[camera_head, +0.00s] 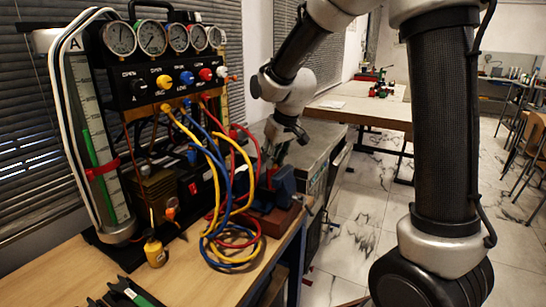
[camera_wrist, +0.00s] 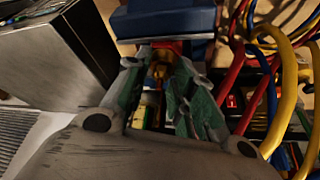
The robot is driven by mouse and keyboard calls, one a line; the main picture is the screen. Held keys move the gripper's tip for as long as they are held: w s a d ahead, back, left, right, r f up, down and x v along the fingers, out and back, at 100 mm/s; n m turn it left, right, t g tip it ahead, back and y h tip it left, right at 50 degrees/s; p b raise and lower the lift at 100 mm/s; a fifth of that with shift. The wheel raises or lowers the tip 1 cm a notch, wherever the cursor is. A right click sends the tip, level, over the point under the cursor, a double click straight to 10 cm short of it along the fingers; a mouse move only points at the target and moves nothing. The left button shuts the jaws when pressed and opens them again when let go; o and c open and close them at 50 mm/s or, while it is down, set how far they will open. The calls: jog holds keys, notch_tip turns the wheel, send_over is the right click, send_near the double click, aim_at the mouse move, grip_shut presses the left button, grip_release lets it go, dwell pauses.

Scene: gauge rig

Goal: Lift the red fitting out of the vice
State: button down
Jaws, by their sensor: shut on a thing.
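My gripper (camera_head: 272,160) reaches down beside the blue vice (camera_head: 283,184) at the right end of the workbench. In the wrist view, my gripper's two green-padded fingers (camera_wrist: 160,72) close around the red fitting (camera_wrist: 168,46), whose brass-coloured part shows between them. The blue vice body (camera_wrist: 165,20) lies just beyond the fingertips in that view. The fitting's lower end and its contact with the vice jaws are hidden, so I cannot tell whether it is clear of them.
A gauge panel (camera_head: 165,85) with several dials stands left of the vice. Looped yellow, blue and red hoses (camera_head: 225,200) hang close beside the vice. A grey metal cabinet (camera_head: 312,150) stands behind it.

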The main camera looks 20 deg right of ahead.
jog(key=shift+w+a+r, duration=0.15)
jog(key=shift+w+a, duration=0.15)
dwell(0.4)
jog(key=shift+r, duration=0.1)
notch_tip(320, 180, up, 8)
jog(key=shift+r, duration=0.15)
dwell(1.7)
dwell(0.3)
